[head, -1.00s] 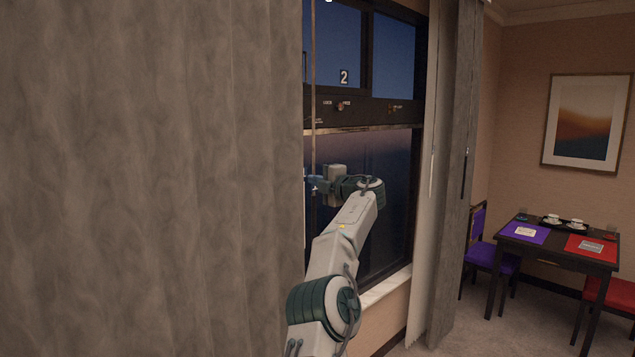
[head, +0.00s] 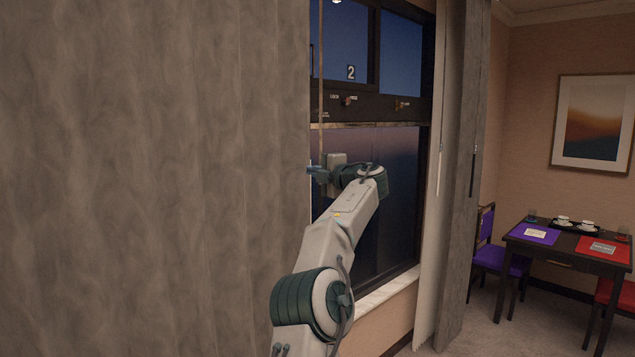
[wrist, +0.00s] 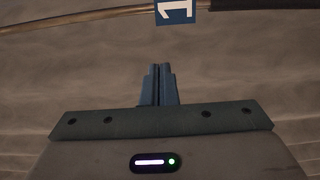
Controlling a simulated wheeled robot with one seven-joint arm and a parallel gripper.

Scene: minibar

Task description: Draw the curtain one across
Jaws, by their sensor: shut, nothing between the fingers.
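A large grey curtain (head: 160,180) fills the left half of the head view, its right edge beside the window. A thin upright wand (head: 321,90) hangs along that edge. In the wrist view a rod (wrist: 95,18) crosses the top and carries a blue tag (wrist: 175,12) with an upside-down 1. My gripper (head: 312,168) is at the curtain's right edge, in front of the window. In the wrist view my gripper (wrist: 158,70) is shut and empty, its fingertips below the tag and apart from it. Grey curtain cloth fills the background there.
The window (head: 385,180) has a plate marked 2 (head: 351,72) and small knobs on its dark frame. A second grey curtain (head: 460,180) hangs gathered at its right. Farther right are a dark table (head: 565,250) with cups and a purple chair (head: 490,257).

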